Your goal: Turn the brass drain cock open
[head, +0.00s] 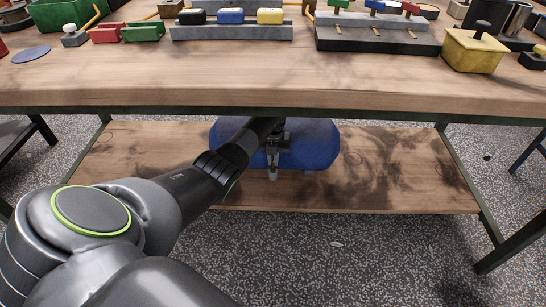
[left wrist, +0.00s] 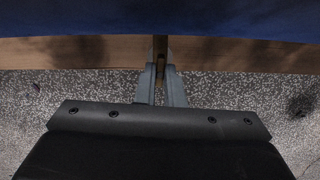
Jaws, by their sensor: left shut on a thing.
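The blue compressor tank (head: 318,145) lies on the lower shelf under the workbench. It also fills the top of the left wrist view (left wrist: 70,15). My left arm reaches under the bench top to the front of the tank. My left gripper (head: 272,174) points down there. In the left wrist view its two fingers (left wrist: 161,72) are close together on a small, dark brownish upright piece, the drain cock (left wrist: 160,45), just below the tank. Most of the cock is hidden by the fingers, and its turn angle cannot be told. My right gripper is not in view.
The lower wooden shelf (head: 390,180) is bare on both sides of the tank. The bench top (head: 240,85) overhangs my arm. On it stand colored bins (head: 144,31), a rack of colored blocks (head: 230,32), a lever block (head: 375,40) and a yellow box (head: 472,52).

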